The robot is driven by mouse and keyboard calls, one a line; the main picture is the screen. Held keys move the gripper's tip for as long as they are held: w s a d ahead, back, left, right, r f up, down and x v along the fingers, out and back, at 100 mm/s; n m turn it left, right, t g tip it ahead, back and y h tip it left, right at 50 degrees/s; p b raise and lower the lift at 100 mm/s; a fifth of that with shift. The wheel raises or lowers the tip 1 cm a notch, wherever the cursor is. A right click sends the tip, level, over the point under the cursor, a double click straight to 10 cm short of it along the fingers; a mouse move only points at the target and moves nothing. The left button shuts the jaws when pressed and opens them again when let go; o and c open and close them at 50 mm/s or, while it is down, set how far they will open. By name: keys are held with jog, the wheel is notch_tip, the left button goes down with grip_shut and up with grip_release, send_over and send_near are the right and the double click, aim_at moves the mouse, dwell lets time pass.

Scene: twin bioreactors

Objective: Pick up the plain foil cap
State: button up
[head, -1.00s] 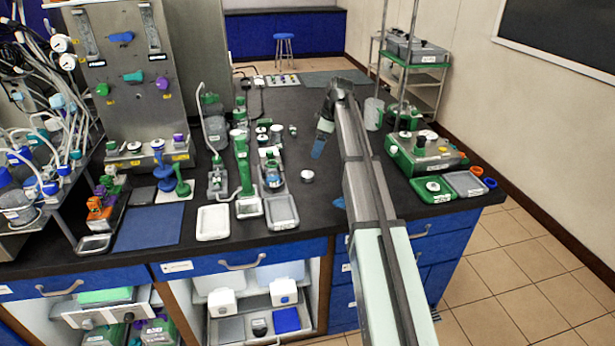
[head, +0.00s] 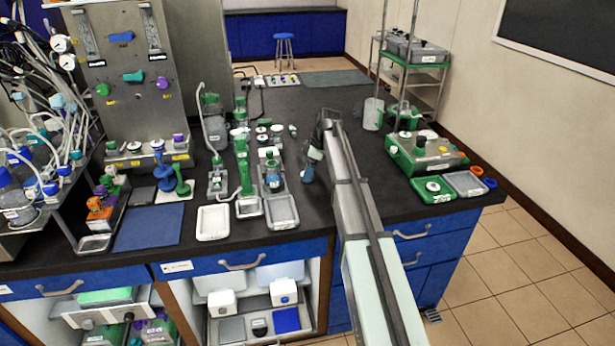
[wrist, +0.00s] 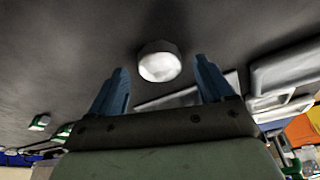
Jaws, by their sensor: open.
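The plain foil cap (wrist: 159,64) shows in the wrist view as a small, pale silvery round piece on the dark bench top. It appears between and slightly beyond the two blue fingertips of my gripper, with a gap to each. My gripper (head: 308,172) is open and empty. In the head view it hangs low over the bench, right of the small grey tray, and covers the spot where the cap lies, so the cap is hidden there.
A grey tray (head: 282,213) and a white tray (head: 213,222) lie left of my gripper, near the front edge. Green-and-grey holders with bottles stand behind them. A green-based box (head: 427,152) stands at the right. The bench behind my gripper is mostly clear.

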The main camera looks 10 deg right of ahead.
jog(key=shift+a+f, duration=0.2)
jog(key=shift+f, duration=0.35)
jog(key=c, duration=1.1)
notch_tip(320, 180, up, 9)
jog(key=s+a+r, duration=0.3)
jog(key=a+r, duration=0.5)
jog(key=a, duration=0.4)
jog(key=shift+s+a+r, duration=0.2)
jog(key=shift+a+r, duration=0.05)
